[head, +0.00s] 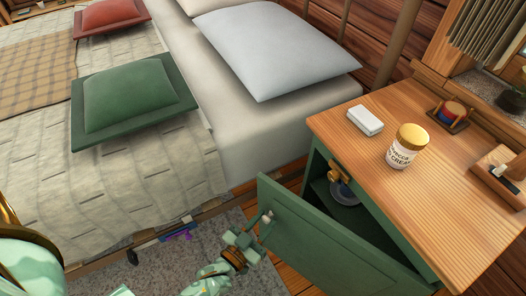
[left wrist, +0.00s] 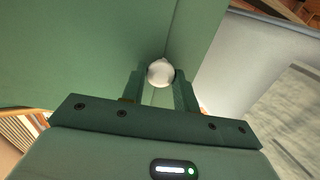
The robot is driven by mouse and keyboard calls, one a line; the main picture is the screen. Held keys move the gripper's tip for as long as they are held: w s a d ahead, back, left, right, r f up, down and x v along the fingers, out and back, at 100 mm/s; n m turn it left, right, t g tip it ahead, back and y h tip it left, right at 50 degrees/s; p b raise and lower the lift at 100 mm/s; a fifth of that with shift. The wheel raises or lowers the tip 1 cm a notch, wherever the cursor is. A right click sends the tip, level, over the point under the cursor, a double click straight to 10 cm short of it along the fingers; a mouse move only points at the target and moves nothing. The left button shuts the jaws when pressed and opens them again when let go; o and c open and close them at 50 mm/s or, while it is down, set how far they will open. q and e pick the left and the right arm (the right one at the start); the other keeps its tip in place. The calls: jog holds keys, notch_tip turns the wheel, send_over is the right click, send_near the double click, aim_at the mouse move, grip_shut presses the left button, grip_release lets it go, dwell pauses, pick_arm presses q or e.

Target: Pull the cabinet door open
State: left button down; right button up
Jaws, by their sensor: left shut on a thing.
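The green cabinet (head: 372,259) with a wooden top stands at the right in the head view. Its green door (head: 315,245) stands partly open, swung out toward the bed side, and the dark inside shows behind it. A round pale knob (head: 267,217) sits on the door's outer face near its free edge. My left gripper (head: 256,228) is at this knob. In the left wrist view the knob (left wrist: 161,72) sits between the two fingers of the left gripper (left wrist: 160,88), which are shut on it. My right gripper is not in view.
On the cabinet top (head: 345,121) stand a white box (head: 365,121), a gold-lidded jar (head: 406,147) and small items at the right. A bed with a grey pillow (head: 276,48) and green cushion (head: 130,96) fills the left. Grey rug (head: 200,262) lies below.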

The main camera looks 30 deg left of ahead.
pick_arm(q)
jog(key=c, duration=1.1)
grip_release()
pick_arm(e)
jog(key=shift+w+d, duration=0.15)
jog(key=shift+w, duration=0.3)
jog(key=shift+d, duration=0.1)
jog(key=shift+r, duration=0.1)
pick_arm(q)
jog(key=shift+s, duration=0.25)
jog(key=shift+s+a+p, duration=0.2)
jog(key=shift+s+p, duration=0.45)
jog(key=shift+s, duration=2)
jog(key=shift+s+a+p, duration=0.2)
jog(key=shift+s+p, duration=0.4)
jog(key=shift+s, duration=2.05)
jog(key=shift+s+a+p, duration=0.2)
jog(key=shift+s+p, duration=0.45)
jog(key=shift+s, duration=2)
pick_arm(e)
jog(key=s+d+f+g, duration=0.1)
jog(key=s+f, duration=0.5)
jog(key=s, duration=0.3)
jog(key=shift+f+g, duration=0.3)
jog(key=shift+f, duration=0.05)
